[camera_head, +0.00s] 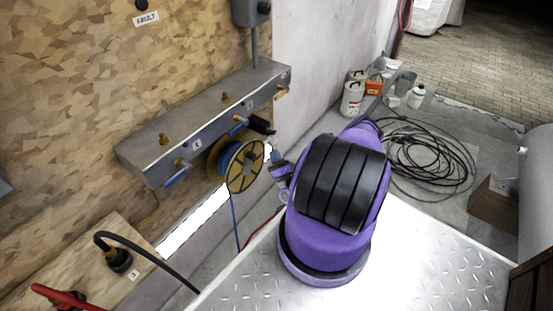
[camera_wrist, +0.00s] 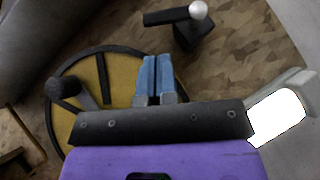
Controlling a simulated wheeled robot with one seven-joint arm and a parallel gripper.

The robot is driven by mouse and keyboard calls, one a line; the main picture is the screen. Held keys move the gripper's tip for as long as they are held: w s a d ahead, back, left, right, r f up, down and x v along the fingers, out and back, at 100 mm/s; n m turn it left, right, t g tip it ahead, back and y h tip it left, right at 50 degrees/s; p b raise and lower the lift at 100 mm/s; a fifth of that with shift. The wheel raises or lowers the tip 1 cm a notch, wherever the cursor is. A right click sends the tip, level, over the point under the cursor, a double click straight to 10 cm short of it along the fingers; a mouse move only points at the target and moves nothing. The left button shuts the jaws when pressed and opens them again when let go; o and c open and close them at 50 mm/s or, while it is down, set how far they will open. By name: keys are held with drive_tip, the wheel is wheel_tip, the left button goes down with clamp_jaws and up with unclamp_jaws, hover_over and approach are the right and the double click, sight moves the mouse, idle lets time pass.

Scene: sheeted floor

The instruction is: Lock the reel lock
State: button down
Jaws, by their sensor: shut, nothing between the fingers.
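The cable reel (camera_head: 243,167) is a yellow disc with black spokes, mounted below the grey wall rail. It also fills the left of the wrist view (camera_wrist: 90,72), with a black crank knob (camera_wrist: 65,86) at its left. A black lever with a pale ball end (camera_wrist: 180,17), perhaps the reel lock, stands beyond the reel at the top of the wrist view. A black part (camera_head: 262,125) above the reel in the head view may be the same lever. My gripper (camera_head: 276,156) is just right of the reel. In the wrist view its blue fingers (camera_wrist: 155,60) are together and empty, overlapping the reel's right edge.
The grey rail (camera_head: 210,115) carries several valves, with blue and yellow handles, close to the reel. A blue line (camera_head: 235,220) hangs below the reel. Coiled black hose (camera_head: 430,155) and containers (camera_head: 352,95) lie on the floor at right.

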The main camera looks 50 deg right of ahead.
drive_tip(key=shift+x, duration=2.95)
drive_tip(key=shift+m, duration=0.3)
